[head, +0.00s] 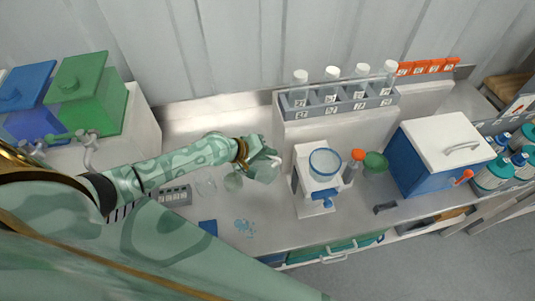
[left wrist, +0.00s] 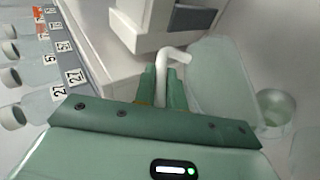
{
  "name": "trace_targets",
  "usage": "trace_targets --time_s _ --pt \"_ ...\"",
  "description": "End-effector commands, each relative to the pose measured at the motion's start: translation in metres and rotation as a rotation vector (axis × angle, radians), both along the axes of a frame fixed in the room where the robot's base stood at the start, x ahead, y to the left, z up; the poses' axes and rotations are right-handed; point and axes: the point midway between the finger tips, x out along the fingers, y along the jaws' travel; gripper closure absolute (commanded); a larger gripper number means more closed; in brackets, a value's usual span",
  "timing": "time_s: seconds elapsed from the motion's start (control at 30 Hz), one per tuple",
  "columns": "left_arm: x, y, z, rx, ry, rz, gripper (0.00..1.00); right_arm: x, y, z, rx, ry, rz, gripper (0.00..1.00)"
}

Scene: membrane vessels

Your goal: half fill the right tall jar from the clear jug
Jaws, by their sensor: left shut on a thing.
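My left gripper (head: 262,158) is shut on the white handle (left wrist: 168,62) of the clear jug (left wrist: 222,80). In the head view the jug (head: 266,172) is at the gripper, above the bench, partly hidden by it. Two clear vessels stand left of the jug: a pale green right one (head: 233,182) and a clearer left one (head: 207,187). The left wrist view shows a round vessel with pale green contents (left wrist: 275,108) beside the jug. Its exact level is hard to tell. My right gripper is not in view.
A white stand with a glass bowl (head: 325,163) is right of the jug. Behind it is a grey rack of numbered, white-capped bottles (head: 335,102). A blue cooler box (head: 425,160) stands further right. A grey block (head: 174,196) and a blue patch (head: 208,227) lie near the front.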

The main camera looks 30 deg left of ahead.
Motion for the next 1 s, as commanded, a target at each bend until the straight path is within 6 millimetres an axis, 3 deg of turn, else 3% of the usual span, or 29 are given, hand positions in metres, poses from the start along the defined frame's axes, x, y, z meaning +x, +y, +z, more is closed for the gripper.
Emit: trace_targets --time_s 1.0 --pt "-0.0005 0.0020 0.0022 -0.029 -0.016 0.000 1.00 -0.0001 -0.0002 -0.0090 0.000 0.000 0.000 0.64"
